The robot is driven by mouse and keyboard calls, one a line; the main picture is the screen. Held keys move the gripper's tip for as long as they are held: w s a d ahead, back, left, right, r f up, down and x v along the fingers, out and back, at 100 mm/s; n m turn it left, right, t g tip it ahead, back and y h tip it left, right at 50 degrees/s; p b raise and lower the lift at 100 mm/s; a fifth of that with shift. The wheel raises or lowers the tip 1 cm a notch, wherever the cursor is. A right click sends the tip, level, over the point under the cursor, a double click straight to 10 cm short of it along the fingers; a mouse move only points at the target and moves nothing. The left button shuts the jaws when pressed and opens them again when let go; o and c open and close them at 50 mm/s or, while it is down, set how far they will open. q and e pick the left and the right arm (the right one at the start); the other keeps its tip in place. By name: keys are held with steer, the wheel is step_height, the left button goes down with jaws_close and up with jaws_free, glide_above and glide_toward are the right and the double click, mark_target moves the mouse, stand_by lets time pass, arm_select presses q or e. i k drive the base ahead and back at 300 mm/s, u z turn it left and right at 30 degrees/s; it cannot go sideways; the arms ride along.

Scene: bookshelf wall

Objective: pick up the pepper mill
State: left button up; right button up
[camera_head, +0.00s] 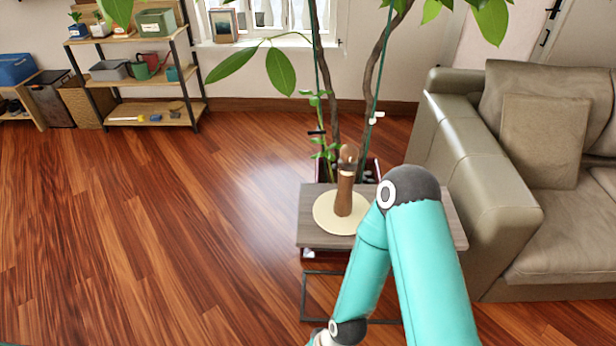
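A brown wooden pepper mill (345,190) with a rounded knob on top stands upright on a round cream mat (326,222). The mat lies on a small grey-brown side table (312,200). My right arm comes up from the bottom right and bends at the elbow just right of the mill. Its forearm runs down in front of the table and leaves the picture at the bottom. My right gripper is out of the frame below. My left gripper is not in view. The arm hides the table's right-hand part.
A potted plant (372,60) with tall stems stands right behind the table, its leaves hanging above. A grey-green sofa (480,175) stands to the right. A shelf rack (142,70) with boxes and watering can is at the back left. The wooden floor (150,220) on the left is clear.

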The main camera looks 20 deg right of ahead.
mark_target(343, 207)
steer(key=z, duration=0.2)
steer(key=i, duration=1.1)
steer(key=z, duration=0.8)
